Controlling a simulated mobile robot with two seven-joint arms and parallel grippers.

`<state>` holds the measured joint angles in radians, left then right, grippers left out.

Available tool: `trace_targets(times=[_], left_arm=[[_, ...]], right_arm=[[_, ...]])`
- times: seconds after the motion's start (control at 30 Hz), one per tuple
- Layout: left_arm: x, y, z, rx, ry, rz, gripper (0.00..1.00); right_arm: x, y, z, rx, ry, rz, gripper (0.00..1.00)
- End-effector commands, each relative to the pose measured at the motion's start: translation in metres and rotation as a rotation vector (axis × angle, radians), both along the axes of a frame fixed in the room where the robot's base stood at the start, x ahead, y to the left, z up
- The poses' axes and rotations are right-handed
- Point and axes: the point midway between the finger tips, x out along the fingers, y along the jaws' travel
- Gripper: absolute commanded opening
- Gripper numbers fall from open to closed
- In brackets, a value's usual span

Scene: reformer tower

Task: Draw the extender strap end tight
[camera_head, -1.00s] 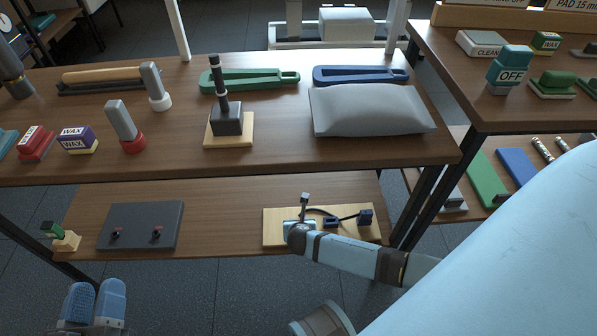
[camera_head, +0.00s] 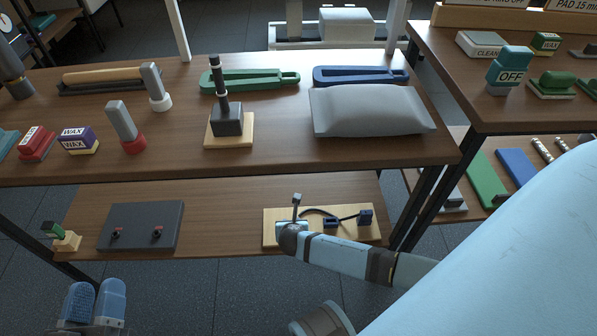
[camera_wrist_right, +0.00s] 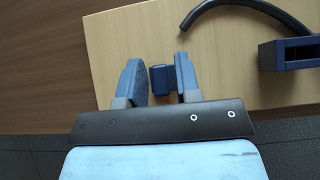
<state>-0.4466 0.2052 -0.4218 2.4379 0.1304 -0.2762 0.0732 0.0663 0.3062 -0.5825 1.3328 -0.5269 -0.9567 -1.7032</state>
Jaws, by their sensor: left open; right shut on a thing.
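My right gripper (camera_wrist_right: 160,78) is shut on a small dark blue end piece (camera_wrist_right: 161,80) between its two blue-padded fingers. In the head view the right gripper (camera_head: 290,232) is at the left part of a pale wooden board (camera_head: 350,238) on the lower shelf. A black strap (camera_head: 318,210) arches over the board to a dark blue buckle (camera_head: 331,222); a second blue block (camera_head: 365,216) stands at the board's right. The strap (camera_wrist_right: 213,11) also curves through the right wrist view; its join to the held piece cannot be made out. My left gripper (camera_head: 96,298) is open and empty at lower left.
A dark plate (camera_head: 140,220) with two small knobs lies left of the board. A small green-topped piece (camera_head: 55,234) stands at the shelf's left. A black post (camera_head: 418,205) stands at right.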

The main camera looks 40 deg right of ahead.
Motion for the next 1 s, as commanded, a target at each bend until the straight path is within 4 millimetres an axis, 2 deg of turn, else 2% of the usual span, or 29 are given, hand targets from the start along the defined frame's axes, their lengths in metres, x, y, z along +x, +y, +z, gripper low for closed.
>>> trace_targets(times=[0.97,1.0], left_arm=[[0.000,0.000,0.001,0.001,0.000,0.000,0.43],[0.000,0.000,0.001,0.001,0.000,0.000,0.43]], right_arm=[[0.016,0.025,0.000,0.001,0.000,-0.001,0.00],[0.015,0.024,0.000,0.000,0.000,-0.001,0.40]])
